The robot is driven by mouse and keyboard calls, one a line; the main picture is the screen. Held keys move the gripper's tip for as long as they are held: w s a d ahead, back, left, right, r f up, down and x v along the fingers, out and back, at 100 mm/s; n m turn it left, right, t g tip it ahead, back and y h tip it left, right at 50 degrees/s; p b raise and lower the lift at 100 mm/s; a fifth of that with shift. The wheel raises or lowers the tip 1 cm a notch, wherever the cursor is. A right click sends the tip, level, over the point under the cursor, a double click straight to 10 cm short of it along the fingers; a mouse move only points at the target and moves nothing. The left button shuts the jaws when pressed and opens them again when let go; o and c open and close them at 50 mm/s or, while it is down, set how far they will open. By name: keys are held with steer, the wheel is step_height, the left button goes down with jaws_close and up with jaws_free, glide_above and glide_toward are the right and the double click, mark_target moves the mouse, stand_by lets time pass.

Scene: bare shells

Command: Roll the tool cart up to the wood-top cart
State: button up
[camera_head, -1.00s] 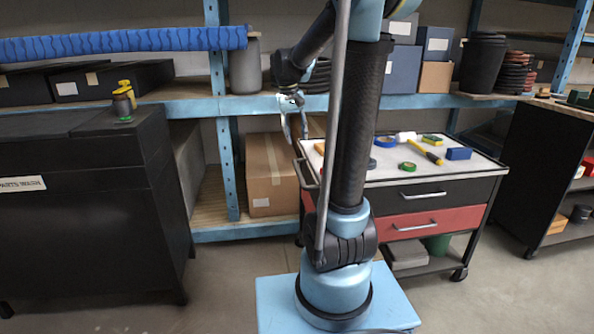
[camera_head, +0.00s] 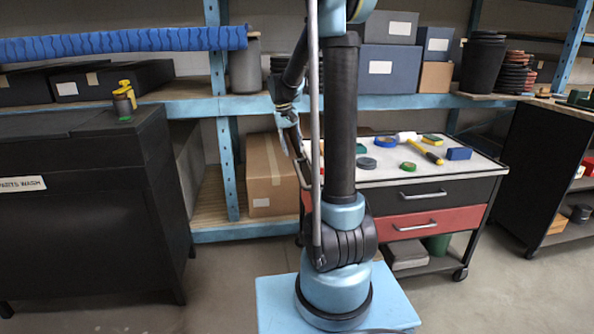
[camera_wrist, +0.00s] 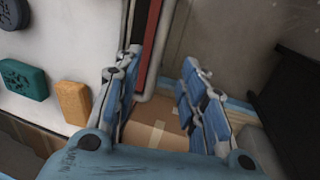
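The tool cart (camera_head: 425,176) has a pale top, a black drawer over a red one, and casters. It stands behind and right of my arm. My gripper (camera_head: 302,172) is at its left end by the handle, partly hidden by my arm. In the wrist view, my gripper (camera_wrist: 165,95) has its blue-padded fingers spread, with the grey handle bar (camera_wrist: 160,45) showing between them. I cannot tell if they touch it. The wood-top cart (camera_head: 572,112), dark-sided with open shelves, stands at the right edge, a floor gap away from the tool cart.
Small tools, including a yellow-and-black hammer (camera_head: 428,152) and a blue block (camera_head: 459,154), lie on the tool cart. A black parts washer (camera_head: 85,220) stands left. A cardboard box (camera_head: 268,185) sits on the blue shelving (camera_head: 222,130) behind. Floor between the two carts is clear.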

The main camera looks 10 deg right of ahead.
mark_target(298, 170)
steer(key=f, duration=0.3)
steer(key=d+f, duration=0.1)
steer(key=f, duration=0.2)
steer(key=d+f, duration=0.1)
steer(key=f, duration=0.3)
steer(key=shift+r, duration=0.1)
jaws_close()
